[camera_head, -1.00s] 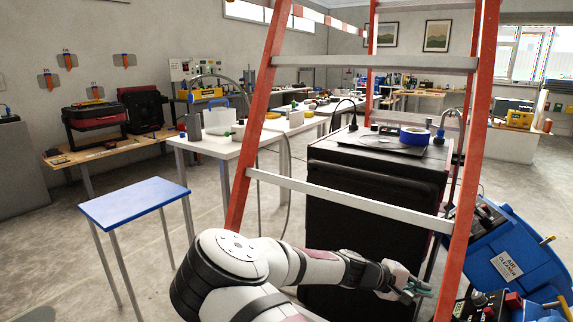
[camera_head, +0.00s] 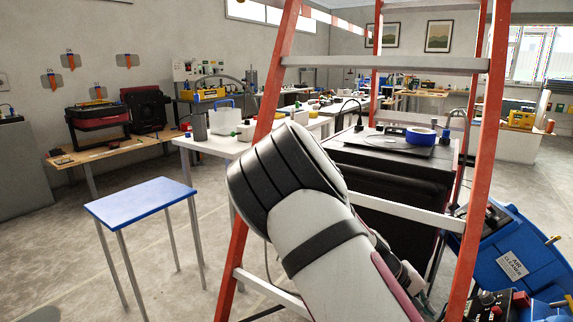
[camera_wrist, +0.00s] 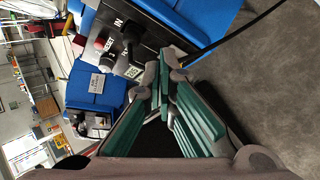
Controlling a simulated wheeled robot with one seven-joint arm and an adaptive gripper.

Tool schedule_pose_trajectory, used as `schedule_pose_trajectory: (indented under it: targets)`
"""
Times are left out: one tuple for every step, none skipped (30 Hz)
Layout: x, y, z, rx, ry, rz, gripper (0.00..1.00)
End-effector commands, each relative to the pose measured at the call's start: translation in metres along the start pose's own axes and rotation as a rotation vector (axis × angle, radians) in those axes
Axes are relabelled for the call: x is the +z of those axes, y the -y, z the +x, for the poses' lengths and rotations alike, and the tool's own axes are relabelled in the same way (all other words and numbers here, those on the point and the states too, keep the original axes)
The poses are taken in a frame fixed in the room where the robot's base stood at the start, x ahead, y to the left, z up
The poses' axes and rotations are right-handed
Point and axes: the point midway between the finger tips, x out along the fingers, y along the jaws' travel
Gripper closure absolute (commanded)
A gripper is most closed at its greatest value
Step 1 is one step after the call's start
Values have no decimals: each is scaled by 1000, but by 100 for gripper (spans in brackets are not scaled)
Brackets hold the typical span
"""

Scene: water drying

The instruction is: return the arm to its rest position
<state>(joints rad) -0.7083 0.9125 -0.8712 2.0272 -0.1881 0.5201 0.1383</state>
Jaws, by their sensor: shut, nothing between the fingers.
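My arm rises in front of the ladder in the head view, with its large elbow joint covering the middle of the picture. My gripper (camera_wrist: 165,85) shows in the wrist view with its green-padded fingers shut and empty. In that view the fingertips lie in front of a black control panel (camera_wrist: 125,40) marked IN, with a red button. I cannot tell the gap between them. In the head view the fingers are hidden behind my arm.
An orange ladder (camera_head: 258,150) stands close around my arm, with a black cabinet (camera_head: 400,195) behind it. The blue air cleaner (camera_head: 520,250) is at the right. A small blue-topped table (camera_head: 140,202) stands at the left, with open floor around it.

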Motion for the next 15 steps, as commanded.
schedule_pose_trajectory:
  targets:
    - [7, 1, -7, -61, 3, 27, 100]
    - [11, 2, -12, -95, 6, 40, 100]
    - [16, 4, -19, -140, 10, 55, 100]
    - [20, 5, -24, -172, 10, 65, 100]
    - [23, 6, -30, -203, 9, 75, 100]
    - [28, 7, -38, -245, 9, 86, 100]
    - [32, 7, -44, -275, 6, 96, 100]
    - [35, 7, -50, -305, 3, 105, 100]
    - [40, 7, -59, -344, -1, 116, 100]
    - [43, 7, -66, -372, -6, 124, 100]
    - [47, 6, -74, -399, -12, 133, 100]
    - [51, 4, -84, -435, -22, 141, 100]
    - [55, 3, -91, -460, -29, 148, 100]
    - [59, 2, -99, -485, -38, 153, 100]
    - [64, -1, -109, -517, -51, 161, 100]
